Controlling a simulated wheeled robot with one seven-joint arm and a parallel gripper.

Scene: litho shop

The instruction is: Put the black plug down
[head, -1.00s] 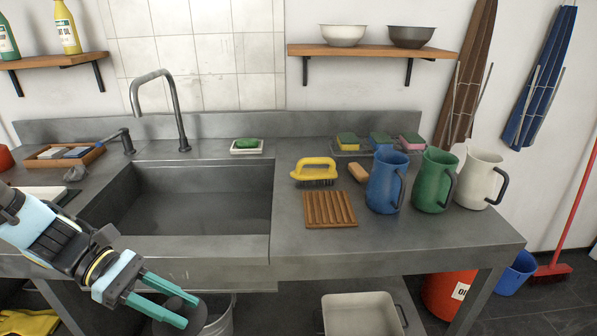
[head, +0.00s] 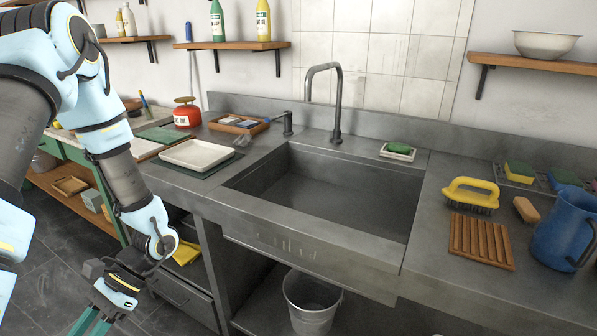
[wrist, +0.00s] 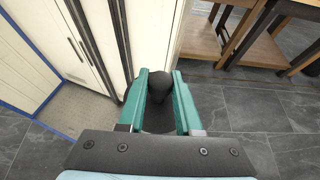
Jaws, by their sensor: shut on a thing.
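The black plug (wrist: 160,86) is held between the green fingers of my gripper (wrist: 161,98) in the wrist view. It is a dark, rounded piece, and part of it is hidden by the fingers. In the head view my gripper (head: 95,322) is at the bottom left, in front of the counter and below its top. Its fingertips and the plug are cut off by the frame edge there. The steel sink (head: 325,195) is empty, to the right of my gripper.
A white tray (head: 197,154) lies on a dark green mat left of the sink. A wooden tray (head: 238,123) with small items and a red oil can (head: 187,113) stand behind. A metal bucket (head: 313,300) stands below the sink. A slatted wooden rack (head: 481,242) lies on the right counter.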

